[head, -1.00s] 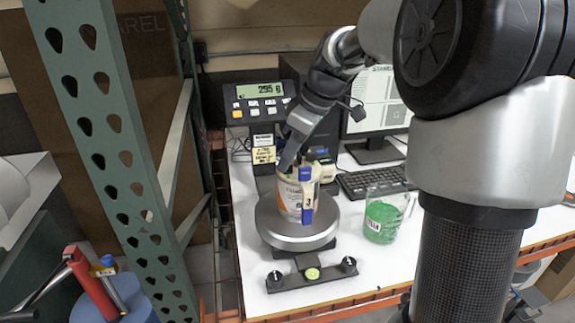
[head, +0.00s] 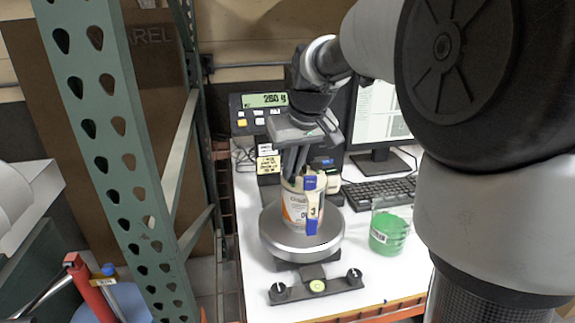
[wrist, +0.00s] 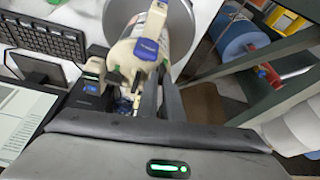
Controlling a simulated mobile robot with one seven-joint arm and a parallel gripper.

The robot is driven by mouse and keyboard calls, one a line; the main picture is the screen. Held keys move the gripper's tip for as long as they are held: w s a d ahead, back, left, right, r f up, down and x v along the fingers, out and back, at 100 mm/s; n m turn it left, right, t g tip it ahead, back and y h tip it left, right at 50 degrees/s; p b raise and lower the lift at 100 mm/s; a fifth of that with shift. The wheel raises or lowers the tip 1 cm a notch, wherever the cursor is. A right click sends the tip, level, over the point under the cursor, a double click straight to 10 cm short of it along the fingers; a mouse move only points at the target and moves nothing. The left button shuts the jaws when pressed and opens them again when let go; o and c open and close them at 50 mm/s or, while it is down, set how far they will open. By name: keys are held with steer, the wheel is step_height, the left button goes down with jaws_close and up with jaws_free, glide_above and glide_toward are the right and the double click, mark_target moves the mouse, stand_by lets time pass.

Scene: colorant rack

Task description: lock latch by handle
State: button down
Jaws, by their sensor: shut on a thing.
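A white can (head: 293,207) with an orange and white label stands upright on the round scale plate (head: 278,241). On its side facing the head camera is a beige and blue latch (head: 312,206); the blue end of the latch also shows in the wrist view (wrist: 146,47). My gripper (head: 291,174) points down at the can's top from behind the latch. In the wrist view, my fingers (wrist: 162,80) are close together at the beige lid part (wrist: 125,58), shut on what looks like the latch handle. The fingers and lid mostly hide the held part.
A glass beaker with green contents (head: 390,233) stands right of the scale. A keyboard (head: 378,190) and monitor lie behind it. The scale display (head: 263,101) stands at the back left. A green perforated rack post (head: 110,150) rises at the left.

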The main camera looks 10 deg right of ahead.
steer(key=shift+m, duration=0.3)
steer(key=c, duration=1.9)
jaws_free()
steer(key=a+p+v, duration=0.1)
steer(key=v, duration=1.6)
steer(key=shift+d+r, duration=0.25)
steer(key=shift+d, duration=0.1)
steer(key=shift+s, duration=0.15)
